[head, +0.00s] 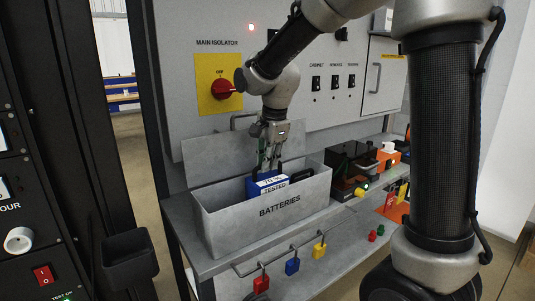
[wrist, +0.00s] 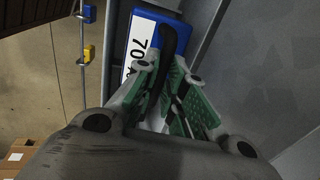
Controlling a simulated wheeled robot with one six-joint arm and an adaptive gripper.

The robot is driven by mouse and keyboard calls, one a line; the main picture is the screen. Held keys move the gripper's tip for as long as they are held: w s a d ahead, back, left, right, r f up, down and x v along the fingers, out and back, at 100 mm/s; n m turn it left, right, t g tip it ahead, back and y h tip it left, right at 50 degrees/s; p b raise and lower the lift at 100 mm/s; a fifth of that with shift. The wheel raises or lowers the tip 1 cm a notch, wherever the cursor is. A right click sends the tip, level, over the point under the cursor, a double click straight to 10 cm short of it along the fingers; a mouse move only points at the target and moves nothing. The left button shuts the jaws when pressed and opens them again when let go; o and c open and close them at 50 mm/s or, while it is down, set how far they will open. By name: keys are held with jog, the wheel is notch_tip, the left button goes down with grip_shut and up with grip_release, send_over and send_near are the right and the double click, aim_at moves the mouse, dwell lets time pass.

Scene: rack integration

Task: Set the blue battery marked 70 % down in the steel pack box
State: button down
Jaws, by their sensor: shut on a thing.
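The blue battery (head: 267,184) has white labels reading 70 % and TESTED. It is partly inside the grey steel pack box (head: 225,225) marked BATTERIES, its top showing above the front wall. That wall hides its lower part, so I cannot tell whether it touches the floor of the box. My gripper (head: 269,163) is above it, shut on its black handle. In the wrist view the battery (wrist: 143,38) lies beyond my gripper (wrist: 170,82), with the black handle between the green-padded fingers.
A black handle-like part (head: 302,175) shows in the box's right side. Black and orange devices (head: 350,160) stand right of the box. Padlocks (head: 292,266) hang from a rail below the shelf front. A panel with a red isolator switch (head: 222,89) rises behind.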

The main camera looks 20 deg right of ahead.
aim_at(268, 178)
jog(key=shift+s+x, duration=0.15)
jog(key=shift+x, duration=0.75)
jog(key=shift+s+x, duration=0.2)
jog(key=shift+x, duration=0.75)
jog(key=shift+s+x, duration=0.15)
jog(key=shift+x, duration=0.75)
jog(key=shift+d+f, duration=0.2)
jog(key=shift+f, duration=0.15)
jog(key=c, duration=1.4)
grip_release()
jog(key=shift+f, duration=0.1)
jog(key=a+v, duration=0.1)
jog(key=v, duration=1.1)
jog(key=s+d+n, duration=0.4)
jog(key=s+d, duration=0.1)
jog(key=s, duration=0.3)
jog(key=s+d+n+t, duration=0.1)
jog(key=s+d+n, duration=0.4)
jog(key=s, duration=0.3)
jog(key=s+d+n+t, duration=0.1)
jog(key=s+d+n, duration=0.4)
jog(key=s, duration=0.3)
jog(key=shift+d+f+h, duration=0.1)
jog(key=shift+f+h, duration=0.05)
jog(key=shift+h, duration=0.25)
